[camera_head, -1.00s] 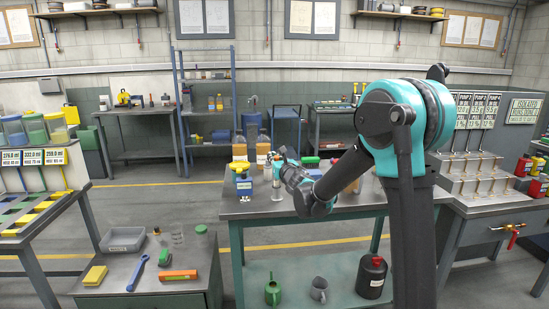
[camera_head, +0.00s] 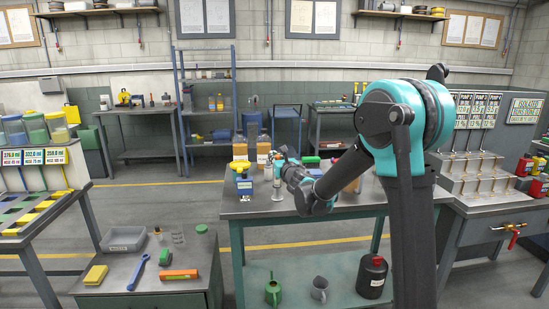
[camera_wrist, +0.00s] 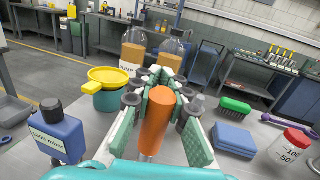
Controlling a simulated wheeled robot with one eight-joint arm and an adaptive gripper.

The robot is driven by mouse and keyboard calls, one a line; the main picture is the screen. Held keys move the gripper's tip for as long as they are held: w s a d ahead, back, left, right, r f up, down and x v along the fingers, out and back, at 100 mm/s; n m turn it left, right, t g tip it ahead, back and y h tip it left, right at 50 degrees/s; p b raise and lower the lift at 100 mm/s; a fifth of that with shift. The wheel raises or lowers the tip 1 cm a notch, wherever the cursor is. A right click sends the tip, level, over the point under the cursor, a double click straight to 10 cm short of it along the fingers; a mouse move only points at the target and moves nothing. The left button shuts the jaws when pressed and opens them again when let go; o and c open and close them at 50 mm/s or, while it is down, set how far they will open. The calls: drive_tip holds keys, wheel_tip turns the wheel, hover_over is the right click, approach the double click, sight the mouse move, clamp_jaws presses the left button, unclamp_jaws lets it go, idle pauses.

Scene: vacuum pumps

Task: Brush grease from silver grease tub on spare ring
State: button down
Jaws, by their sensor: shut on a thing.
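My gripper (camera_wrist: 158,84) is shut on an upright orange cylindrical handle (camera_wrist: 156,118), seen between its green-padded fingers in the wrist view. A pale shaft shows just under the handle, but its lower end is hidden, so I cannot tell whether it is a brush. In the head view my gripper (camera_head: 281,164) is above the middle bench (camera_head: 335,207), near its left part. A small silver round base (camera_head: 277,196) stands on the bench below it; I cannot tell whether this is the grease tub. I cannot make out the spare ring.
A teal pot with a yellow top (camera_wrist: 112,88) and a dark blue bottle (camera_wrist: 58,133) stand left of my gripper. Two amber bottles (camera_wrist: 170,56) stand beyond it. A green brush (camera_wrist: 235,104), blue block (camera_wrist: 235,138) and red-lidded jar (camera_wrist: 291,146) are to the right.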

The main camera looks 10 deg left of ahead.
drive_tip(key=shift+w, duration=0.1)
idle(0.7)
drive_tip(key=shift+r, duration=0.2)
drive_tip(key=shift+r, duration=2.9)
wheel_tip(320, 180, up, 3)
